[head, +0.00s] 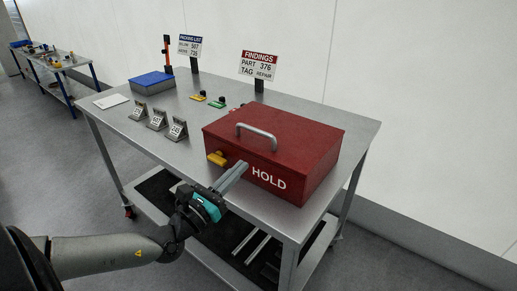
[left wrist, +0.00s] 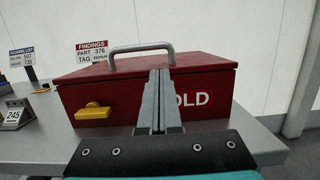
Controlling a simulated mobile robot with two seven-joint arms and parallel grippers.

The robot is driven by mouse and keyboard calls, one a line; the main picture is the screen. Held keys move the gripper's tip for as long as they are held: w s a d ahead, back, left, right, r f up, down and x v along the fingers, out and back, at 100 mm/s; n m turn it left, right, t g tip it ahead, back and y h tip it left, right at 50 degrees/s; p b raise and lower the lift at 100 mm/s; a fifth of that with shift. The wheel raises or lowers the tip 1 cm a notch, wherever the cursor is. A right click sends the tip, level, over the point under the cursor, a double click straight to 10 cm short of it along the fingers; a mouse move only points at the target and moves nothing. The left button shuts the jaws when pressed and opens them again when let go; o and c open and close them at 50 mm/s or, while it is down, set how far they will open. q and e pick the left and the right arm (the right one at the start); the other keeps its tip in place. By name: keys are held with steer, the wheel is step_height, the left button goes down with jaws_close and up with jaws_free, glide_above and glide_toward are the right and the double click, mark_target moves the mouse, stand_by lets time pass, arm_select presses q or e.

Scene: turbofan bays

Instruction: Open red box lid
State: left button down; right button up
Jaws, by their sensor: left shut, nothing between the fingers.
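The red box (head: 318,178) marked HOLD stands on the grey metal table, its lid (head: 290,135) down. A grey handle (head: 256,135) arches over the lid; the handle also shows in the left wrist view (left wrist: 142,49). A yellow latch (head: 216,158) sits on the box front, left of the lettering; it also shows in the left wrist view (left wrist: 92,111). My left gripper (head: 242,167) is shut and empty, in front of the box between the latch and the lettering. In the left wrist view its fingers (left wrist: 160,75) cover part of the front. I cannot tell whether they touch it.
Number stands (head: 158,121), a blue box (head: 152,82), small yellow and green parts (head: 216,103) and a white sheet (head: 110,101) share the table (head: 183,150). The findings sign (head: 260,66) stands behind. A second table (head: 60,62) is far left.

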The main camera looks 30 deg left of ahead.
mark_target(259, 154)
arm_select(q)
steer(key=shift+x, duration=4.2)
arm_select(e)
steer(key=shift+w+d+f, duration=0.15)
steer(key=shift+w+d, duration=0.1)
steer(key=shift+d, duration=0.1)
steer(key=shift+r, duration=0.2)
